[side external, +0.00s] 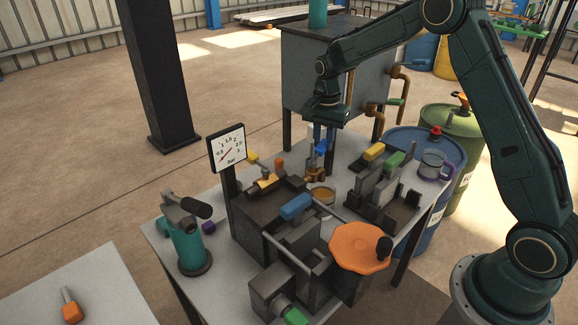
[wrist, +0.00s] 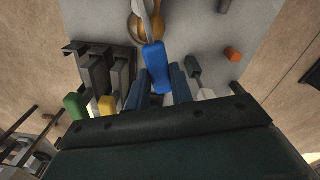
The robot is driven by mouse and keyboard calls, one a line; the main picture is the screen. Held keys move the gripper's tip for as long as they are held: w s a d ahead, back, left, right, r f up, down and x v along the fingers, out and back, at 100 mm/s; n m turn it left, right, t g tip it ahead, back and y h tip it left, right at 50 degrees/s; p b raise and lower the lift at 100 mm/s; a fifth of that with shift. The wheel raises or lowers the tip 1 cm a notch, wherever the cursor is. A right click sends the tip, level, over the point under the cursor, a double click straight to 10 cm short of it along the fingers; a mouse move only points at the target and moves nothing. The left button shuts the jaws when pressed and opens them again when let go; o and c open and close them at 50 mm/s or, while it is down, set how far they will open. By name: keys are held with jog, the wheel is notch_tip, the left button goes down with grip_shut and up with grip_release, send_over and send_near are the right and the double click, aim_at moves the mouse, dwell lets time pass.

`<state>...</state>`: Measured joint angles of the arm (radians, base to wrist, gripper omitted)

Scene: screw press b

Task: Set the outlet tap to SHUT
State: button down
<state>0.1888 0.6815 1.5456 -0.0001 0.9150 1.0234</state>
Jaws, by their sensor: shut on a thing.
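My gripper (side external: 320,146) points down and is shut on the blue handle. In the wrist view the blue handle (wrist: 154,68) lies between the two dark blue fingers of my gripper (wrist: 158,78). A grey metal stem (wrist: 146,20) runs from the handle over a round brass-coloured part. No SHUT mark is readable, and my gripper partly hides the handle.
The tank (side external: 300,75) is close behind my gripper.

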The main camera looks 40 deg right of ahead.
jog(key=w+a+n, duration=0.4)
jog(key=a+n, duration=0.2)
jog(key=n, duration=0.8)
jog(key=shift+w+a, duration=0.4)
jog(key=shift+r, duration=0.15)
jog(key=c, duration=1.2)
grip_release()
notch_tip(320, 180, up, 14)
jog(key=shift+s, duration=0.1)
